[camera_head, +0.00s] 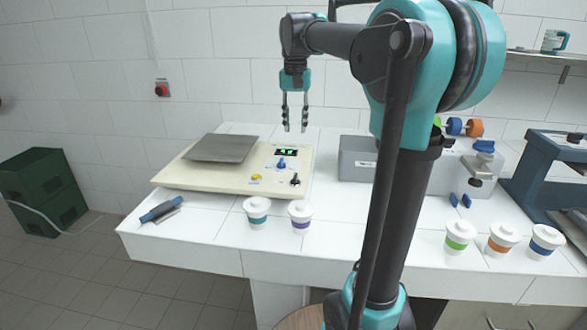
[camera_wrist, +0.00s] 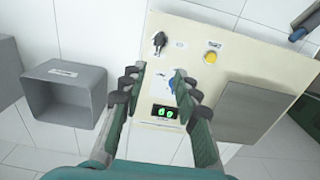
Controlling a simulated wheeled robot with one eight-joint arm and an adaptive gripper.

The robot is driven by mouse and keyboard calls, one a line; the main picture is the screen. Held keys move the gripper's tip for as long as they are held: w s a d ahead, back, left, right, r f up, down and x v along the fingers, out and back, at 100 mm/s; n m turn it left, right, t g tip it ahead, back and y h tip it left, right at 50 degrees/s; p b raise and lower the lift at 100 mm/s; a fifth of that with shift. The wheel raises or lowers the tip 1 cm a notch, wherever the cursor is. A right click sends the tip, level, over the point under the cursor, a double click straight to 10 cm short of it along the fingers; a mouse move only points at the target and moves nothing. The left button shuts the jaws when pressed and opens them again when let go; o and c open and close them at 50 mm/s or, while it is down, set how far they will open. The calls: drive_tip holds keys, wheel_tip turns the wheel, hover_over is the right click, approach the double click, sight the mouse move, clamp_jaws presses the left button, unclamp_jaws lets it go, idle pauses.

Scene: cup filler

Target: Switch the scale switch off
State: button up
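The cream scale (camera_head: 215,184) lies on the white table with a grey metal plate (camera_head: 222,148) on top. Its right part carries a green-lit display (camera_head: 286,152), a blue knob (camera_head: 281,164), a black switch (camera_head: 294,180) and a yellow button (camera_head: 256,178). No readable label tells which control is the scale switch. My gripper (camera_head: 294,128) points down above the display end, open and empty, apart from the controls. In the wrist view, the blue knob (camera_wrist: 171,87) shows between the fingers, partly hidden by one; the black switch (camera_wrist: 159,41) shows beyond the fingertips.
A grey box (camera_head: 357,160) stands right of the scale. White cups with teal (camera_head: 257,212) and purple (camera_head: 300,215) bands stand in front; three more cups stand at the right. A blue tool (camera_head: 161,209) lies front left. A red button (camera_head: 162,89) is on the wall.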

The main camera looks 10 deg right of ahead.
sight(295, 175)
wheel_tip(295, 175, down, 17)
drive_tip(key=shift+f, duration=0.1)
idle(0.4)
clamp_jaws()
